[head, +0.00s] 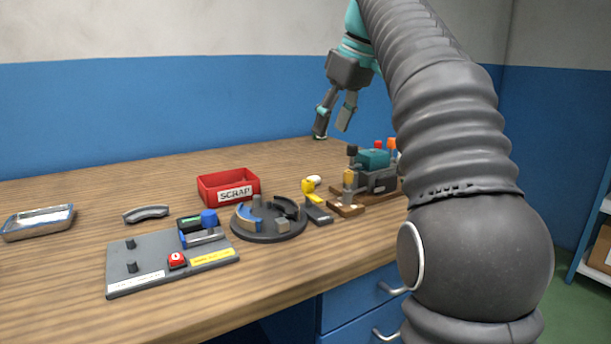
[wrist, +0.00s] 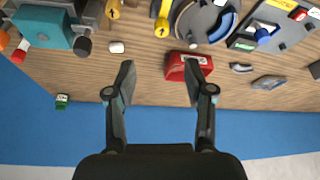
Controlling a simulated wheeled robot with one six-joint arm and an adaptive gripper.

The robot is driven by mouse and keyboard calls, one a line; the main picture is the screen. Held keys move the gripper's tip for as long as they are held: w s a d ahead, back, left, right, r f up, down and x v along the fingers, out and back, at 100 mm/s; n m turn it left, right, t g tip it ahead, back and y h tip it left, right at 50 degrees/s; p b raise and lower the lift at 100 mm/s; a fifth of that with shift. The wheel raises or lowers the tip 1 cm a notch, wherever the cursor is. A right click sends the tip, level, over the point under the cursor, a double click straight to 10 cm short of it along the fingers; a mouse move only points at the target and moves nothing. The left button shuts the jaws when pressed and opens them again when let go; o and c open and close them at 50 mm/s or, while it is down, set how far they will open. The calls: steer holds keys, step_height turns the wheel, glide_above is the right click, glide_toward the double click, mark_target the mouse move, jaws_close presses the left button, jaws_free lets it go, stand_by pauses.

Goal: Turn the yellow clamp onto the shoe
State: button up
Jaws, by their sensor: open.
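The yellow clamp (head: 309,187) stands on a dark grey block just right of the round dark fixture (head: 267,235). It also shows at the top of the wrist view (wrist: 162,27). A curved piece with a blue face (head: 247,218), apparently the shoe, sits on the left of the fixture; it also shows in the wrist view (wrist: 223,25). The clamp appears turned away from it, with a visible gap. My gripper (head: 331,132) is open and empty, raised over the back of the table, behind the clamp and apart from it. Its two fingers spread in the wrist view (wrist: 158,76).
A red scrap box (head: 212,188) stands behind the fixture. A grey panel (head: 150,262) with pegs and a red button lies front left, near a loose grey arc (head: 146,214) and a metal tray (head: 38,222). A teal machine (head: 373,158) stands right. The back table is mostly clear.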

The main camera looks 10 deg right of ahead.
mark_target(309, 181)
steer(key=b+x, duration=0.1)
steer(key=x, duration=0.6)
steer(key=b+x, duration=0.2)
steer(key=x, duration=0.4)
steer(key=shift+w+a+f, duration=0.2)
steer(key=shift+a+f, duration=0.05)
steer(key=shift+a, duration=0.05)
jaws_close()
